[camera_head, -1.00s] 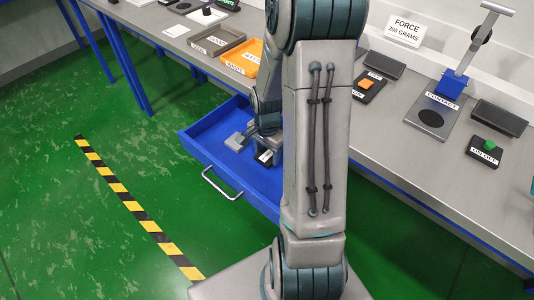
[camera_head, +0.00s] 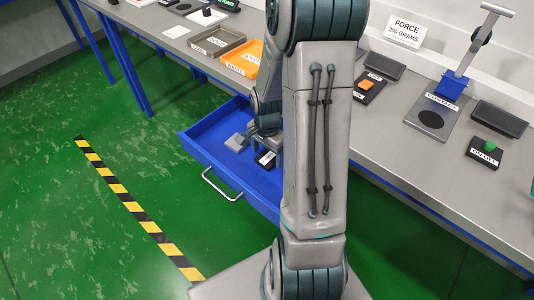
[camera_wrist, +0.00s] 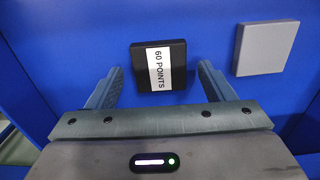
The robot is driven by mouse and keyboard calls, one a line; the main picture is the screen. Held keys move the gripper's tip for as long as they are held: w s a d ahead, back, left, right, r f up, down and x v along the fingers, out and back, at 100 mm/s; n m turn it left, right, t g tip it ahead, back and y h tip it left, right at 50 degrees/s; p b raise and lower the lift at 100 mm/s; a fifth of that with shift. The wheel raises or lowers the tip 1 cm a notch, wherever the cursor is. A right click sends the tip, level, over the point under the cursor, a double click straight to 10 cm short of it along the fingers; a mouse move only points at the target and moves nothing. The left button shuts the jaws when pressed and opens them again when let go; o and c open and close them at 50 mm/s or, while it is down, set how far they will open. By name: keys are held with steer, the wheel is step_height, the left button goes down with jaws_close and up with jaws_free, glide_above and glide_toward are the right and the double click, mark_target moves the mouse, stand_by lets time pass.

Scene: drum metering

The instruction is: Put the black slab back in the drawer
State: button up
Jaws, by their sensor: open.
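The black slab (camera_wrist: 177,68) with a white "60 POINTS" label lies on the floor of the open blue drawer (camera_head: 222,182). It also shows in the head view (camera_head: 265,159), partly behind my arm. My gripper (camera_wrist: 159,82) is open, with one finger to either side of the slab's near part and gaps between the fingers and the slab. A grey slab (camera_wrist: 265,47) lies in the drawer to the right of the black one in the wrist view; in the head view it is at the left (camera_head: 236,143).
The bench above the drawer holds a grey tray (camera_head: 202,51), an orange tray (camera_head: 231,70), a "CONTACT" stand (camera_head: 415,127) and a green-button box (camera_head: 488,153). The drawer's handle (camera_head: 212,187) faces the green floor. My arm hides the drawer's right part.

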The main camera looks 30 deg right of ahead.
mark_target(267, 158)
step_height(267, 158, up, 11)
steer(key=p, duration=0.1)
steer(key=s+a+r+n+t, duration=0.2)
steer(key=s+a+r+n, duration=0.7)
steer(key=s+a+n, duration=0.3)
steer(key=shift+s+a+r+n, duration=0.2)
steer(key=shift+r+n, duration=0.2)
steer(key=shift+n, duration=0.6)
steer(key=shift+w, duration=0.1)
